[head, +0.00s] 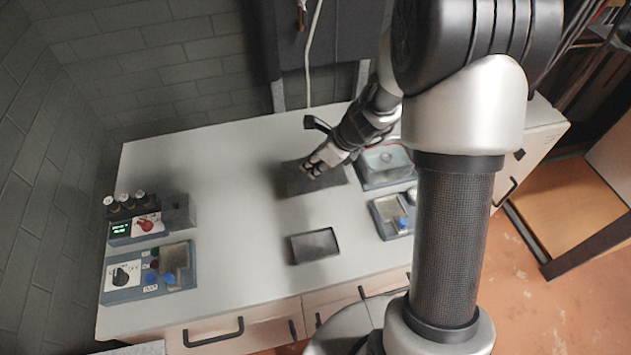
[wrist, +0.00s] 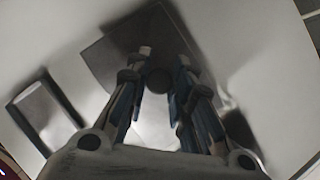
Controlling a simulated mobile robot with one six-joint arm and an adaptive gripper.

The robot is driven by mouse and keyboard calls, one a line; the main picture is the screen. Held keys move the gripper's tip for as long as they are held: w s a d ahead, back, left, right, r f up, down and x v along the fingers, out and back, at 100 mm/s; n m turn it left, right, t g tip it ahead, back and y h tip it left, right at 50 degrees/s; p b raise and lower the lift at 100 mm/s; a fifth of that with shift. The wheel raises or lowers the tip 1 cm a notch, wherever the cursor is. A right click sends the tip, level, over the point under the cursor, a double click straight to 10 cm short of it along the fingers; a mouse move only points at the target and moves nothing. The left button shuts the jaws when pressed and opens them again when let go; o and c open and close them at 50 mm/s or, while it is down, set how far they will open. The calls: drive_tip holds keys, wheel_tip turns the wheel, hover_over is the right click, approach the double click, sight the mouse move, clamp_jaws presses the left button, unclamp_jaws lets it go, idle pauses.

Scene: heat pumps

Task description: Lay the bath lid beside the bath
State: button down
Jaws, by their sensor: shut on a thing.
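The bath lid (head: 332,180) is a flat dark grey plate on the left side of the bath, at or just above the white worktop; I cannot tell whether it touches. It also shows in the wrist view (wrist: 115,45), with a round dark knob (wrist: 158,80) between the fingers. My gripper (head: 313,168) is shut on the lid by this knob, and its fingers (wrist: 165,56) show in the wrist view. The bath (head: 362,180) is a blue-grey box with a pale, shiny inside, uncovered and partly hidden by my arm.
A small dark tray (head: 315,245) lies in front of the lid. A small unit with a blue knob (head: 390,216) stands in front of the bath. Control boxes (head: 122,278) and several dark-capped vials (head: 126,201) stand at the left. The worktop (head: 235,215) between is clear.

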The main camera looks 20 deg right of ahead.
drive_tip(key=shift+f+b, duration=1.25)
drive_tip(key=shift+f, duration=1.1)
drive_tip(key=shift+f, duration=0.15)
drive_tip(key=c, duration=1.4)
unclamp_jaws()
